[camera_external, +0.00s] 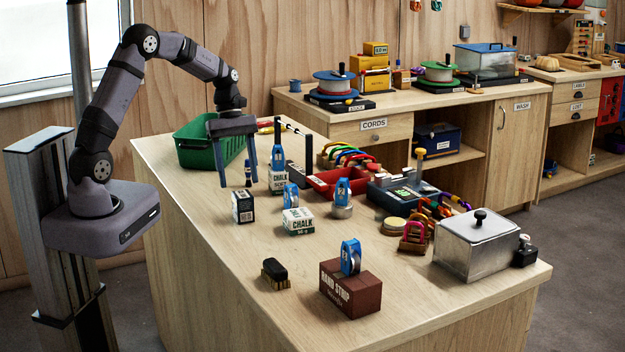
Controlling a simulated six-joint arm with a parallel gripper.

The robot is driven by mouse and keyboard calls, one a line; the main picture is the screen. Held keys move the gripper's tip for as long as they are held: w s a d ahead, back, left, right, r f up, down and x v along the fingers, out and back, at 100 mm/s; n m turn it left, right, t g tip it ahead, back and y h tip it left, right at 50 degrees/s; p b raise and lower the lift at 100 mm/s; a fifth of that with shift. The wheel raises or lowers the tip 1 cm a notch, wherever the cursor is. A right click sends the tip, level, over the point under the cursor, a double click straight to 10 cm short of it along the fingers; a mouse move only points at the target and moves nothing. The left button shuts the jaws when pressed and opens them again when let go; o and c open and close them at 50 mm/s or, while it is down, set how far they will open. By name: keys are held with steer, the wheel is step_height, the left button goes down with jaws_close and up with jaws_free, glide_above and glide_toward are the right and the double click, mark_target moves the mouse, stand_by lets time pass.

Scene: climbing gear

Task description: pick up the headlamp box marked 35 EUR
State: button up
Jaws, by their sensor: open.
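No price of 35 EUR is legible at this size, so I cannot tell for sure which thing is the headlamp box. A small black and white box (243,207) stands on the near left of the wooden table and may be it. My gripper (239,179) points down above and behind this box, with its two fingers spread wide and nothing held between them. A small dark blue item (248,174) shows near the right fingertip; whether they touch is unclear.
A green bin (190,150) is behind the gripper. A brown block (350,290), brush (275,273) and metal box (476,245) stand nearer. The table's left front is clear.

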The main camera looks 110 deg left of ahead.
mark_target(241, 193)
steer(key=shift+p+x, duration=0.8)
steer(key=shift+x, duration=0.85)
steer(key=shift+p+x, duration=0.7)
steer(key=shift+x, duration=1.3)
steer(key=shift+w+d, duration=0.1)
steer(key=c, duration=1.2)
